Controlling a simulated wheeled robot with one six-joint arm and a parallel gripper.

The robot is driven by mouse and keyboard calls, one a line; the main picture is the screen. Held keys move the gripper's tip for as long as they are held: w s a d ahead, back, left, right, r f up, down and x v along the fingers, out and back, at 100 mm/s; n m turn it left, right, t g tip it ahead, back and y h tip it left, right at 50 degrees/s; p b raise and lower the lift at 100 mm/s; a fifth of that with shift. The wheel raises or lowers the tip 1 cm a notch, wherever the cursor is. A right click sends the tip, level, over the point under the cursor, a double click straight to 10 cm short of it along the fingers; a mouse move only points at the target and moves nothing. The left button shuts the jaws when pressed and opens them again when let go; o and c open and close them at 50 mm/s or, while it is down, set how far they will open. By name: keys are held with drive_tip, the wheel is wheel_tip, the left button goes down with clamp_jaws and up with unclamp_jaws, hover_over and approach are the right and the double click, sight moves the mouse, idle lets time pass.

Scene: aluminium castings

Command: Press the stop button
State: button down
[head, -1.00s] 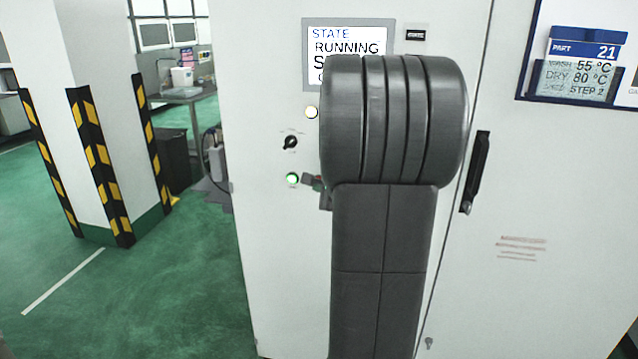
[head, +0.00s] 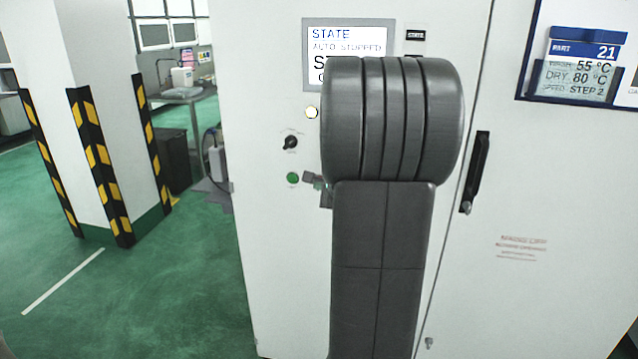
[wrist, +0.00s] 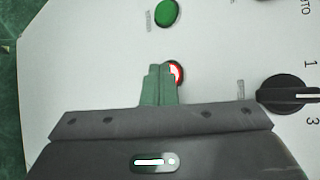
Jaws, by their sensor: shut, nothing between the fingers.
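The red stop button (wrist: 177,72) shows in the wrist view with a pale ring, its left part covered by my fingers. My gripper (wrist: 159,70) is shut and empty, its tips overlapping the button's left side; whether they touch it I cannot tell. In the head view my gripper (head: 310,178) shows just right of the green button, and my arm hides the red button. The green button (head: 292,178) is unlit; it also shows in the wrist view (wrist: 167,13). The screen (head: 345,34) reads "STATE" and "AUTO STOPPED", its lower part hidden by my arm.
A black selector knob (head: 290,142) and a pale lamp (head: 312,113) sit on the white cabinet front. A door handle (head: 475,172) is right of my arm. A pillar with striped guards (head: 100,165) stands at left; green floor between is clear.

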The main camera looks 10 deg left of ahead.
drive_tip(key=shift+s+b, duration=0.3)
drive_tip(key=shift+s, duration=0.5)
drive_tip(key=shift+s, duration=0.1)
drive_tip(key=s, duration=0.5)
drive_tip(key=shift+a+b, duration=0.1)
drive_tip(key=shift+b, duration=0.3)
drive_tip(key=shift+w, duration=0.2)
drive_tip(key=shift+s+p, duration=0.3)
drive_tip(key=shift+s, duration=1.8)
